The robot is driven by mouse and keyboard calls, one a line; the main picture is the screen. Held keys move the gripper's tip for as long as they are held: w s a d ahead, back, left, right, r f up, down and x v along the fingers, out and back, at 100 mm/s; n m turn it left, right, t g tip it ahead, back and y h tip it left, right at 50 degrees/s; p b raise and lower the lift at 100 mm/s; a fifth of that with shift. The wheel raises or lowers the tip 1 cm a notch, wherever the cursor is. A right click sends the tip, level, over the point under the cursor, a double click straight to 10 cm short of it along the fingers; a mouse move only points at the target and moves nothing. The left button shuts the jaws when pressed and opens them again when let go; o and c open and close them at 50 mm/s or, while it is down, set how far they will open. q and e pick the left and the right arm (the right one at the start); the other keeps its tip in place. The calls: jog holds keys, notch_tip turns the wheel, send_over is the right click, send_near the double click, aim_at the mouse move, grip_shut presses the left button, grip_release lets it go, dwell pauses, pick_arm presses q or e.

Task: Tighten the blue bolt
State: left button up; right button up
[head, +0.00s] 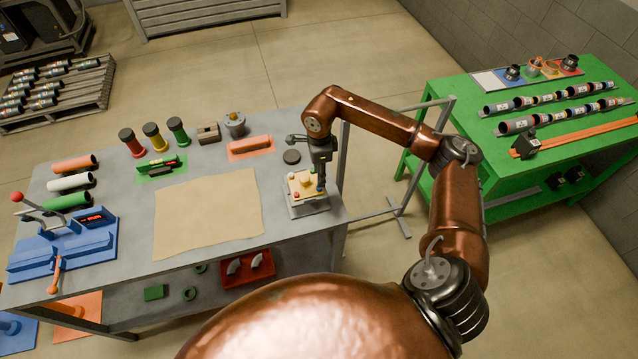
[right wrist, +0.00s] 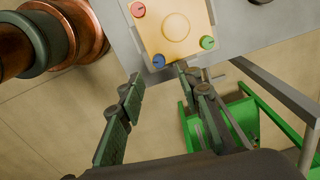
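The blue bolt (right wrist: 158,61) sits at a corner of a pale yellow plate (right wrist: 172,30), with a pink-red bolt (right wrist: 138,9) and a green bolt (right wrist: 207,43) at other corners. The plate (head: 303,184) lies on a grey block at the right end of the grey table. My right gripper (head: 320,186) points down over the plate's right side. In the right wrist view its two fingers (right wrist: 160,76) are spread apart with nothing between them, and the blue bolt shows just beyond the gap between the tips. My left gripper is not in view.
A green table (head: 490,160) with pipes stands to the right. Floor separates the tables.

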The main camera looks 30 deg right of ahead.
notch_tip(320, 180, down, 6)
jog(key=shift+a+r+p, duration=0.1)
jog(key=shift+p, duration=0.55)
grip_shut()
